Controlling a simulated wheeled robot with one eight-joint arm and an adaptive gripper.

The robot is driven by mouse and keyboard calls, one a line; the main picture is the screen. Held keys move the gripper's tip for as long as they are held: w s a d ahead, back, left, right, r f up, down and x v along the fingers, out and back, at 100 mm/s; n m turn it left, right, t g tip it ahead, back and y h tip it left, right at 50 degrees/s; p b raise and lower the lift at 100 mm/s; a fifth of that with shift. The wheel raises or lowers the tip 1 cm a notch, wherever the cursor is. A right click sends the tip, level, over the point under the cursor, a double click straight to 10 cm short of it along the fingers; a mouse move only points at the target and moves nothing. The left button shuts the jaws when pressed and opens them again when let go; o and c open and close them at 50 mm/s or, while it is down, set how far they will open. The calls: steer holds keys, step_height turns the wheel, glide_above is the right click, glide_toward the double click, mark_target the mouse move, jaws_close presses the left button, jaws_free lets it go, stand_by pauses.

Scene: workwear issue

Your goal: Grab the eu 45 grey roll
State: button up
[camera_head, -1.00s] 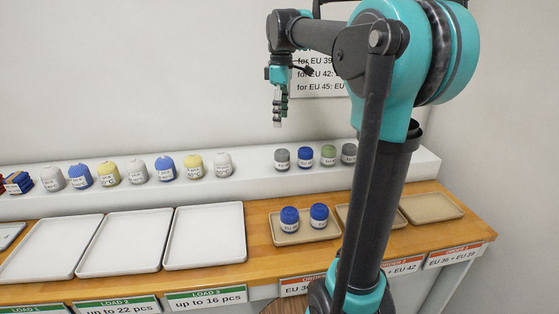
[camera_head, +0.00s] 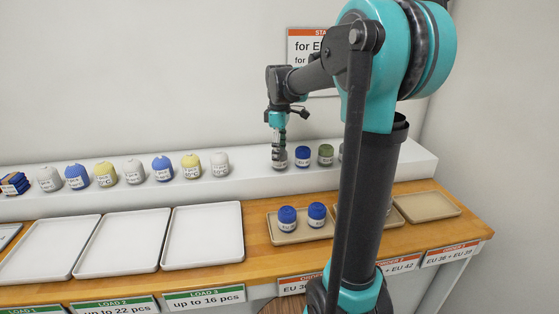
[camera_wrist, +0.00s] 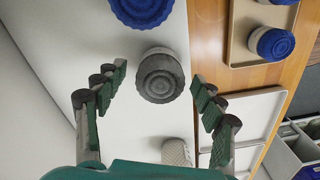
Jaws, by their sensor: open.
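A grey roll (camera_head: 279,164) with a white label stands on the white shelf. In the wrist view the grey roll (camera_wrist: 160,78) shows its round ribbed top between the two fingers. My gripper (camera_head: 279,149) is over this roll in the head view and covers much of its top. In the wrist view my gripper (camera_wrist: 158,78) is open, one finger on each side of the roll, with gaps. I cannot tell how far down the fingers reach. Another grey roll (camera_head: 341,152) is mostly hidden behind my arm. The label sizes are too small to read.
A blue roll (camera_head: 302,157) stands close right of the grey one, then a green roll (camera_head: 325,154). A pale roll (camera_head: 220,164) is to the left. Two blue rolls (camera_head: 317,215) are on a beige tray (camera_head: 290,238). White trays (camera_head: 205,238) on the wooden counter are empty.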

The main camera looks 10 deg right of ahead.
steer(key=shift+f, duration=0.3)
steer(key=shift+c, duration=0.6)
steer(key=c, duration=1.1)
steer(key=shift+c, duration=0.2)
